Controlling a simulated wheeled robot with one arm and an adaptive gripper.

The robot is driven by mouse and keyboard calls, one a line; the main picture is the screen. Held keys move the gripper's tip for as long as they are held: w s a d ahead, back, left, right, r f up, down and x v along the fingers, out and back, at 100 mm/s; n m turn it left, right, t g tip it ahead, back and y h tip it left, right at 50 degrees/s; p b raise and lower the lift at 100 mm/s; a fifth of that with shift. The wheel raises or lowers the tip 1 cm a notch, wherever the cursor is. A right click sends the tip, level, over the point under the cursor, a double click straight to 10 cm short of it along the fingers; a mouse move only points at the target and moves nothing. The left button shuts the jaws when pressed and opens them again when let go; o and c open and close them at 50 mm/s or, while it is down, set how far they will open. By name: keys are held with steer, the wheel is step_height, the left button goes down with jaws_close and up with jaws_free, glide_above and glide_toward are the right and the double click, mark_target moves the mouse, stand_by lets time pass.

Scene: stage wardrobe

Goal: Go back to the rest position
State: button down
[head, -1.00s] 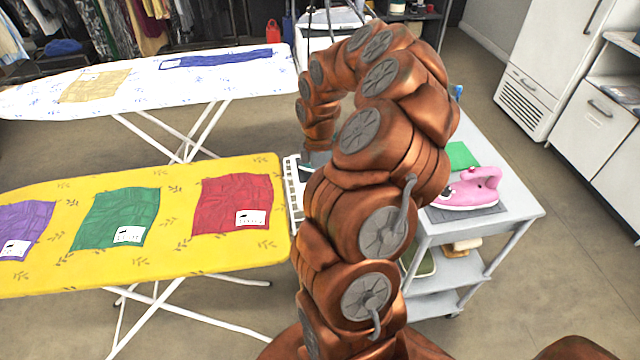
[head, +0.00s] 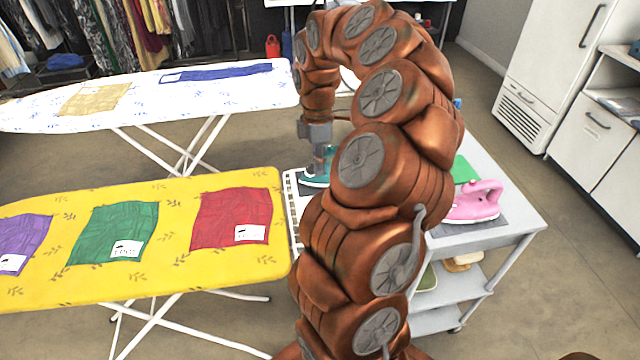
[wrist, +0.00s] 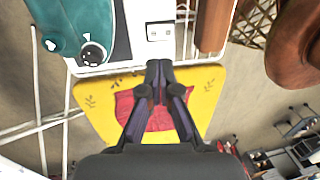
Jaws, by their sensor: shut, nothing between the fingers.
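My gripper shows in the wrist view (wrist: 159,70) with its two fingers together and nothing between them. In the head view its grey wrist end (head: 318,140) hangs at the end of my curled arm, just above a teal iron (head: 316,177); the fingertips are hard to make out there. The teal iron also shows at the upper left of the wrist view (wrist: 72,22), apart from the fingers. A red cloth (head: 231,216) lies on the yellow ironing board (head: 165,255), and it also shows behind the fingers in the wrist view (wrist: 158,118).
A grey cart (head: 505,232) right of my arm carries a pink iron (head: 474,203). A green cloth (head: 112,232) and a purple cloth (head: 22,235) also lie on the yellow board. A white ironing board (head: 150,105) stands behind. The floor at the right is clear.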

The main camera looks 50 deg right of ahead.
steer(key=shift+w+d+r, duration=0.1)
steer(key=shift+w+r, duration=0.05)
steer(key=shift+r, duration=0.75)
steer(key=shift+w+d+r, duration=0.1)
steer(key=shift+r, duration=0.75)
